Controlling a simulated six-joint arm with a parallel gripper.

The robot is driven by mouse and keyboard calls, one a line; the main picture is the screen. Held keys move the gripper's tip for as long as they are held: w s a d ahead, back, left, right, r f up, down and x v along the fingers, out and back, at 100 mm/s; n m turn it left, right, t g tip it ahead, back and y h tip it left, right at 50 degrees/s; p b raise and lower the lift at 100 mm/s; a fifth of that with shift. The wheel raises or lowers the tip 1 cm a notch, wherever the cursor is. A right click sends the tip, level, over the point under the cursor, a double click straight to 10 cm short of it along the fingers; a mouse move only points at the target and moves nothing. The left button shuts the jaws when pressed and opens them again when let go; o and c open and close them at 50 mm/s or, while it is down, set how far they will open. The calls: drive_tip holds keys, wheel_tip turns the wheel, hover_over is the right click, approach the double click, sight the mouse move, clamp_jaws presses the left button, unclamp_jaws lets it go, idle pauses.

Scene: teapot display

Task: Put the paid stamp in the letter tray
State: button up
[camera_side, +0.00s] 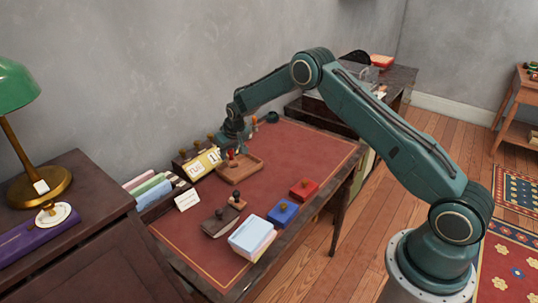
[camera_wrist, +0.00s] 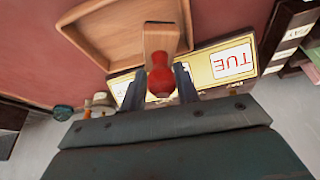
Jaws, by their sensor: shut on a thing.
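My gripper (camera_side: 231,148) is shut on a stamp with a red knob handle (camera_wrist: 160,80) and a pale wooden block. The fingers (camera_wrist: 161,88) stand on either side of the red handle in the wrist view. In the side view the red handle (camera_side: 231,156) shows just under my gripper. The shallow wooden letter tray (camera_side: 240,178) lies on the red desk top. Its rim (camera_wrist: 85,10) also shows in the wrist view, where the stamp's block overlaps the near wall. The gap between stamp and tray is hard to judge. Any lettering on the stamp is hidden.
The desk's middle is partly clear.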

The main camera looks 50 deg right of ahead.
sight(232, 149)
drive_tip(key=shift+f, duration=0.1)
drive_tip(key=shift+f, duration=2)
drive_tip(key=shift+f, duration=0.1)
drive_tip(key=o, duration=1)
drive_tip(key=shift+c, duration=0.2)
drive_tip(key=shift+v, duration=6.1)
